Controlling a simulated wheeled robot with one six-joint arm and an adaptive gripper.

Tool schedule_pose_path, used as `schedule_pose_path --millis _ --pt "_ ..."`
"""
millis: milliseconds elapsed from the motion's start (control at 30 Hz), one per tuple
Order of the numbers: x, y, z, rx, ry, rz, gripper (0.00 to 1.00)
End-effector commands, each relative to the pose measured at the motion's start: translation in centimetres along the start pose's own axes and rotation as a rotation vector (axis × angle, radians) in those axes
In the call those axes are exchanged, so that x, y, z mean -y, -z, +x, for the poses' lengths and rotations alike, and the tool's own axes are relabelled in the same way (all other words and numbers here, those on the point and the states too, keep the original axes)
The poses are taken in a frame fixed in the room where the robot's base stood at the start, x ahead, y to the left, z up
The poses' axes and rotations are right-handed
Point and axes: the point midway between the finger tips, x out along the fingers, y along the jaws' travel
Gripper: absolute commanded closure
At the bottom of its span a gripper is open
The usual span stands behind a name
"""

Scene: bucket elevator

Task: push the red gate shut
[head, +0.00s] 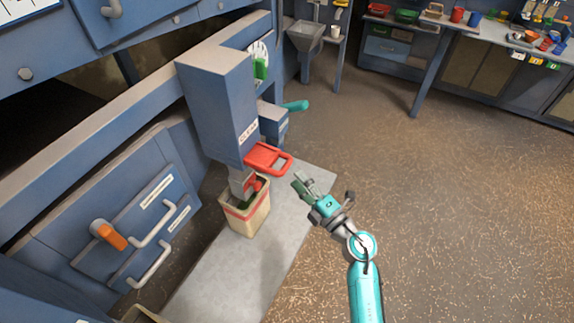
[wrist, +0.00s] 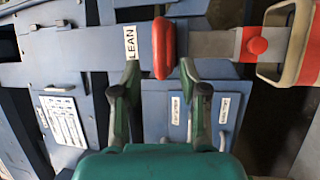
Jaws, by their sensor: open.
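The red gate (head: 268,158) sticks out from the lower front of a blue upright housing (head: 222,105), as a flat plate with a looped handle. In the wrist view the red gate (wrist: 163,48) shows as a rounded red bar ahead of the fingertips, roughly centred between them. My gripper (head: 303,183) is open and empty, just to the right of and a little below the gate in the head view. In the wrist view the gripper (wrist: 160,72) has its two fingers spread. I cannot tell whether a finger touches the gate.
A cream bucket (head: 236,221) with a red band stands under the housing's spout, on a grey slab (head: 215,270). A teal handle (head: 296,106) juts out behind the gate. An orange-handled lever (head: 112,237) is at left. The floor to the right is clear.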

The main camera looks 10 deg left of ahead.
Motion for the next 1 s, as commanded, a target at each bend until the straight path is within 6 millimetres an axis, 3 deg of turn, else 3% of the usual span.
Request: schedule_pose_path --millis 100,333,800,967,1000 --pt "-0.1 0.1 2.3 -0.002 -0.001 -0.001 0.57" --pt "-0.1 0.1 5.4 -0.001 -0.001 -0.001 0.57" --pt "0.0 0.0 6.5 0.001 0.000 0.000 0.57" --pt "0.0 0.0 6.5 0.001 0.000 0.000 0.97" --pt "0.0 0.0 6.5 0.001 0.000 0.000 1.00"
